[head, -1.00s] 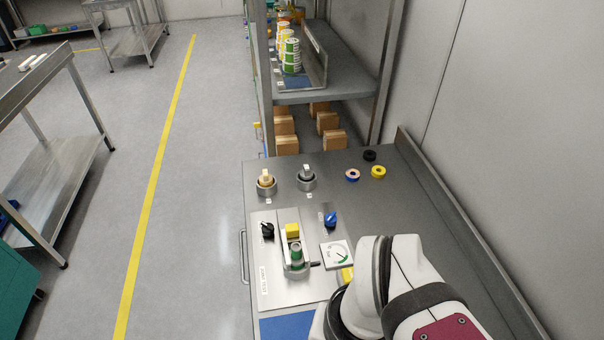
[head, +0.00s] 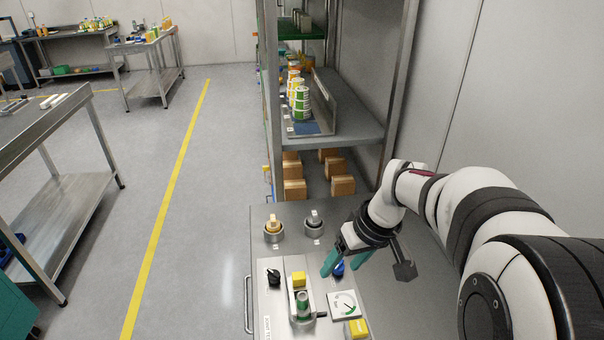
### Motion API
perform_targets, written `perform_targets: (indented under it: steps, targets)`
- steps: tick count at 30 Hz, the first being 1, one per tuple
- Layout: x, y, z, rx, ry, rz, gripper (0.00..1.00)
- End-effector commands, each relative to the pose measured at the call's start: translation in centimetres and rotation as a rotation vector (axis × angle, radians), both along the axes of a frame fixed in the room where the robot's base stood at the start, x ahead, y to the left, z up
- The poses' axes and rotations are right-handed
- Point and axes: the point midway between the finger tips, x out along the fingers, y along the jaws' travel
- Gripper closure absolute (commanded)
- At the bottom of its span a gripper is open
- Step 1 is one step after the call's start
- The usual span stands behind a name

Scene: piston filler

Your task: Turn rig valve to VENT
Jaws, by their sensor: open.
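The rig panel (head: 270,301) lies on the steel bench. It carries a black knob (head: 273,276) at left and a blue knob (head: 339,270) at right; which is the rig valve, and its labels, are too small to read. My gripper (head: 341,268), with teal fingers, is open and points down at the blue knob. The blue knob shows between the two fingers and is partly hidden by them. I cannot tell whether the fingers touch it. Its pointer direction is unclear.
Between the knobs stands a fixture with a yellow block (head: 299,279) and a green-banded can (head: 303,303). A dial gauge (head: 344,306) and a yellow block (head: 357,328) lie at right. Two round holders (head: 274,232) stand behind. A shelf rack (head: 345,127) rises at the back.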

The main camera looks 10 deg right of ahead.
Motion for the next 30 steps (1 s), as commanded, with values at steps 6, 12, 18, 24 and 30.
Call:
perform_targets:
  steps: [6,12,18,24,30]
  targets:
    - [8.7,-7.5,-5.1,-0.106,-0.168,0.247,0.29]
    - [10.1,-7.5,-8.3,-0.117,-0.180,0.276,0.29]
    - [12.1,-6.2,-14.0,-0.116,-0.178,0.276,0.29]
    - [13.7,-5.3,-18.3,-0.118,-0.179,0.275,0.29]
    - [14.4,-5.0,-19.9,-0.118,-0.181,0.273,0.29]
